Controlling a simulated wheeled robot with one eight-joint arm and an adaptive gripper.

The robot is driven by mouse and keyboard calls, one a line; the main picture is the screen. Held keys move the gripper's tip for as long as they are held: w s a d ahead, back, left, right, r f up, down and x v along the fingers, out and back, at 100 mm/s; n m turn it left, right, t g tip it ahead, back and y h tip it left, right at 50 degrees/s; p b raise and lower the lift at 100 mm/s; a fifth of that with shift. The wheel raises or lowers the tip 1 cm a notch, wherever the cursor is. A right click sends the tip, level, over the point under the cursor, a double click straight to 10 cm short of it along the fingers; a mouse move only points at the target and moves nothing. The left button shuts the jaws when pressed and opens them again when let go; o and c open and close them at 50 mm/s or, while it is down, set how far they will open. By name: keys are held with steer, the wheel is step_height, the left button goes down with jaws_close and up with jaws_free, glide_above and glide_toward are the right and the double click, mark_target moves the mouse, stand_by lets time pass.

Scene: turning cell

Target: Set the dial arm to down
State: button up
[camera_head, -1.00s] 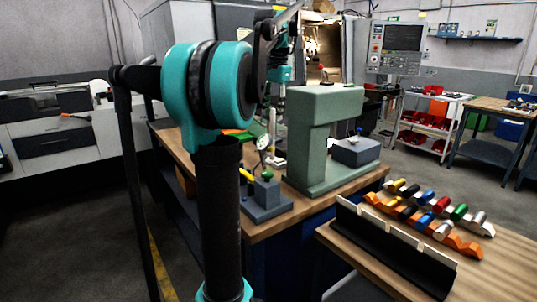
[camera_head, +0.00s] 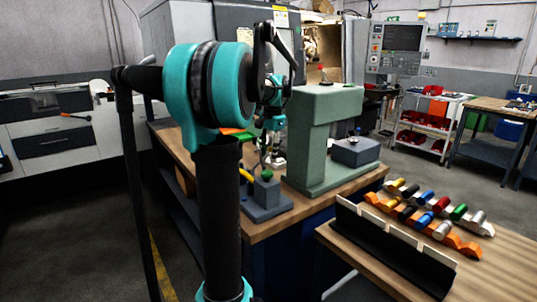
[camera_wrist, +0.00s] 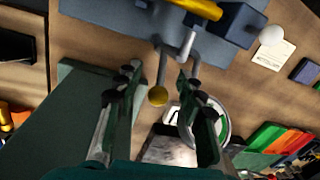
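The dial stand has a blue-grey base (camera_head: 266,205) with a yellow bar (camera_head: 246,175) and a green knob (camera_head: 267,174); it stands on the wooden bench. In the wrist view its base (camera_wrist: 150,18) and yellow bar (camera_wrist: 196,8) are at the top. A thin metal arm (camera_wrist: 161,65) with a brass ball end (camera_wrist: 158,97) runs down from the base. A round, silver-rimmed dial (camera_wrist: 226,122) is partly hidden by the right finger. My gripper (camera_wrist: 159,72) is open, its fingers either side of the thin arm in the picture. Contact cannot be told.
A green press-like frame (camera_head: 318,140) stands right of the dial stand, close to my gripper. Its side (camera_wrist: 62,125) fills the wrist view's lower left. A grey block (camera_head: 355,152) sits beside it. A rack of coloured cylinders (camera_head: 425,210) is on the nearer table.

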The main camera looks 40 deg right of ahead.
steer(key=shift+f, duration=0.2)
jaws_close()
stand_by(0.6)
